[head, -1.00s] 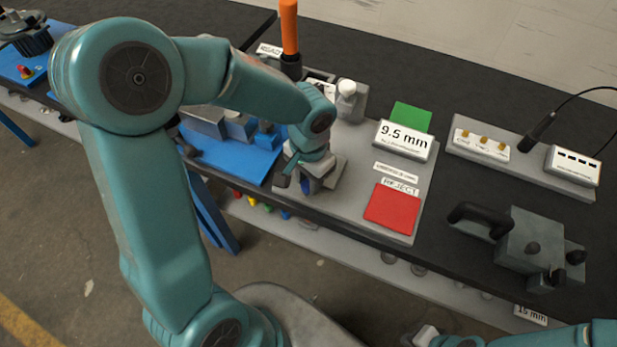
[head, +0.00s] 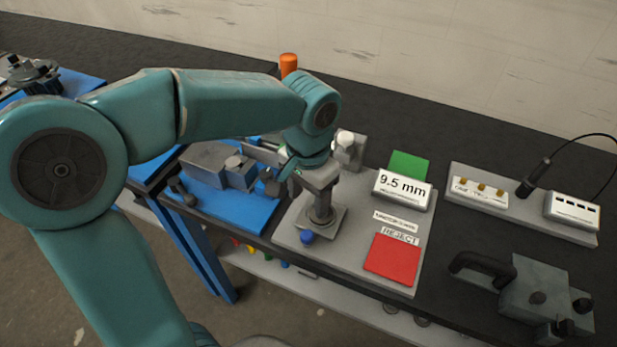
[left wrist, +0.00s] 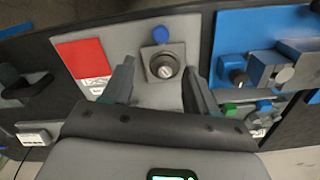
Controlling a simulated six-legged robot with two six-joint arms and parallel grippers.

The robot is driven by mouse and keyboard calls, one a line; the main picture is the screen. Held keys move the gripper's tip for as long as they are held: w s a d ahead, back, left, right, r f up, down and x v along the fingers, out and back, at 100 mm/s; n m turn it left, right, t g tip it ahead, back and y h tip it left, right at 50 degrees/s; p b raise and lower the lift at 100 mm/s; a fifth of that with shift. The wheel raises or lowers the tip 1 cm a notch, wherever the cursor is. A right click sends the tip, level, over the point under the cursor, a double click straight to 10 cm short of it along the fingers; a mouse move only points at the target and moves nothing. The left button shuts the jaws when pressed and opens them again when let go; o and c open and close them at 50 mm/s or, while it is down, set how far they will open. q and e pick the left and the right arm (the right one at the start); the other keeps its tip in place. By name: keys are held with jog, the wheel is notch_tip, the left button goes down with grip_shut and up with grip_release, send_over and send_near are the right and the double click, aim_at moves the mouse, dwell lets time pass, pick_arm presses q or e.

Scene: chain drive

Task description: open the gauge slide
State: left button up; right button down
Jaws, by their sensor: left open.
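The gauge stands on a light grey plate (head: 345,258), with a 9.5 mm display (head: 402,188). On the plate are a square base with a dark round post (head: 321,208) and a blue knob (head: 307,237) at its near edge. The post (left wrist: 163,66) and blue knob (left wrist: 163,38) also show in the left wrist view. Behind stands a grey block with a white knob (head: 344,138). I cannot tell which part is the slide. My left gripper (left wrist: 160,72) is open and empty, its fingers either side of the post in that picture; in the head view it is above the post.
A red reject pad (head: 392,259) and a green pad (head: 409,165) lie on the plate. A blue tray with grey blocks (head: 215,205) is left of it. A grey connector strip (head: 525,203) and a dark-handled grey fixture (head: 535,287) are at right.

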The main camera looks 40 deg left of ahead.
pick_arm(q)
jog(key=shift+r, duration=2.4)
jog(key=shift+s, duration=0.15)
